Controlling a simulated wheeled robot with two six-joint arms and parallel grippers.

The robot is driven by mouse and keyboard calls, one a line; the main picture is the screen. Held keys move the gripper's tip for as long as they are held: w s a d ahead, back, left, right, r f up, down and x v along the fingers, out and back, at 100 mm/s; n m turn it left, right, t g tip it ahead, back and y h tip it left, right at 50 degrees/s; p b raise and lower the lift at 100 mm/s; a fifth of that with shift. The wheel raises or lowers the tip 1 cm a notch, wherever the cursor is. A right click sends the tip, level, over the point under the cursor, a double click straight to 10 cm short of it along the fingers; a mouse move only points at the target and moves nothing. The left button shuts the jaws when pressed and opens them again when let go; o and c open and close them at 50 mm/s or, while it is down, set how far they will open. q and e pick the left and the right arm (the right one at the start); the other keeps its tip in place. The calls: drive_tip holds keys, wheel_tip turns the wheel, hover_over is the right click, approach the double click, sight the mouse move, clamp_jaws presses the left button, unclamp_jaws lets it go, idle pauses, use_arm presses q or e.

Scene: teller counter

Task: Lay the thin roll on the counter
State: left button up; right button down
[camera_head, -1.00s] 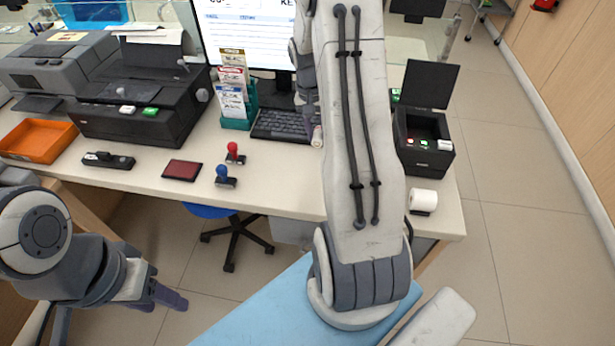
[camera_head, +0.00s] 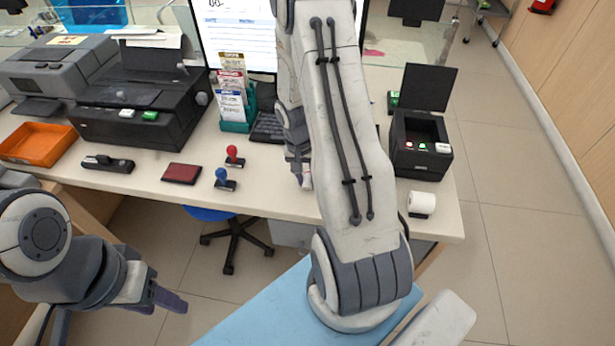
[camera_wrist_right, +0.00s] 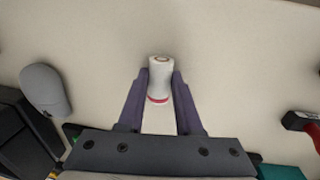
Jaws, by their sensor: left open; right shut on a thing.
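The thin roll (camera_wrist_right: 159,68) is white with a red band near its lower end in the right wrist view. My right gripper (camera_wrist_right: 161,82) is shut on it, one finger on each side. In the head view the roll (camera_head: 306,182) shows small below the fingers, over the front part of the counter (camera_head: 270,198). My arm hides part of the gripper there. I cannot tell whether the roll touches the counter. My left gripper (camera_head: 171,302) is open and empty, low in front of the counter.
A red stamp (camera_head: 233,157), a blue stamp (camera_head: 222,180) and a dark red pad (camera_head: 182,173) lie left of the roll. A teal card holder (camera_head: 236,126) stands behind.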

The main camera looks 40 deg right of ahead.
drive_tip(key=c, duration=0.6)
unclamp_jaws()
drive_tip(key=shift+f, duration=0.1)
wheel_tip(320, 180, up, 11)
drive_tip(key=w, duration=0.1)
drive_tip(key=a+r+n, duration=0.3)
drive_tip(key=a, duration=0.4)
drive_tip(key=a+r+n, duration=0.2)
drive_tip(key=a+r, duration=0.1)
drive_tip(key=a, duration=0.4)
drive_tip(key=s+a+r+n, duration=0.1)
drive_tip(key=s+a+n, duration=0.3)
drive_tip(key=s+a, duration=0.1)
drive_tip(key=s+a+r+n+y, duration=0.1)
drive_tip(key=s+a+n, duration=0.3)
drive_tip(key=s+a, duration=0.2)
drive_tip(key=s+a+r+n+t+y, duration=0.1)
drive_tip(key=s+a+r+n, duration=0.1)
drive_tip(key=s+a+n, duration=0.2)
drive_tip(key=shift+s+a+p, duration=0.15)
drive_tip(key=shift+s+a, duration=0.25)
drive_tip(key=shift+s, duration=0.2)
drive_tip(key=shift+s+a+p, duration=0.15)
drive_tip(key=shift+s+a, duration=0.2)
drive_tip(key=shift+s, duration=0.2)
